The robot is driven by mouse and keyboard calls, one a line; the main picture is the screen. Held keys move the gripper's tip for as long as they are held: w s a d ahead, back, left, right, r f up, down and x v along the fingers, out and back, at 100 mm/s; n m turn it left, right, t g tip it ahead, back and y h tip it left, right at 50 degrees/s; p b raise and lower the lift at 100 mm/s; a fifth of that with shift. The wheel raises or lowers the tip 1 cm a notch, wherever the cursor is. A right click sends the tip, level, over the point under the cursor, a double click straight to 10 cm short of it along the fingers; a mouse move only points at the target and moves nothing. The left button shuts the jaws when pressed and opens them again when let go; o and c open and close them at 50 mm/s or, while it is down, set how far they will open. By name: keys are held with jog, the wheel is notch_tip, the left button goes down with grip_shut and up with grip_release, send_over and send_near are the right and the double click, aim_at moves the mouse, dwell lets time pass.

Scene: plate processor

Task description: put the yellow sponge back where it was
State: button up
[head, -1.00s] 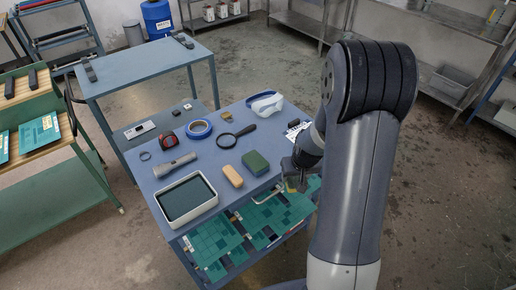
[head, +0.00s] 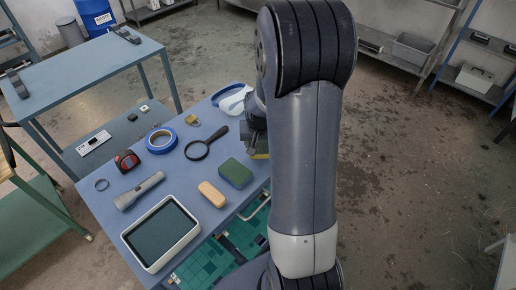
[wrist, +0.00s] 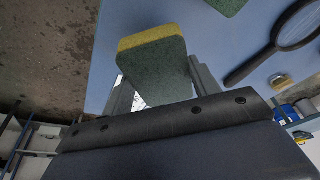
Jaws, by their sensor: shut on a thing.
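My gripper (wrist: 160,88) is shut on a sponge (wrist: 152,68), which has a yellow layer and a green-grey face. In the head view my arm mostly hides the gripper (head: 257,143); a bit of yellow of the sponge (head: 260,156) shows beside the arm. The sponge is at the right side of the blue table (head: 105,207); I cannot tell whether it touches the table. A green sponge-like block (head: 236,173) lies on the table just left of the gripper. A tan block (head: 212,194) lies in front of it.
The table also holds a magnifying glass (head: 197,150), blue tape (head: 161,141), a tape measure (head: 127,161), a flashlight (head: 139,191), a framed dark screen (head: 161,233), a small brass item (head: 192,120) and white-blue goggles (head: 231,100). My arm hides the table's right edge.

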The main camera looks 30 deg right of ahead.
jog(key=shift+f, duration=1.9)
jog(key=shift+f, duration=0.1)
jog(key=o, duration=1)
jog(key=shift+r, duration=0.55)
jog(key=v, duration=1.1)
jog(key=shift+s+r+b, duration=0.1)
jog(key=shift+r+b, duration=0.05)
jog(key=shift+b, duration=0.25)
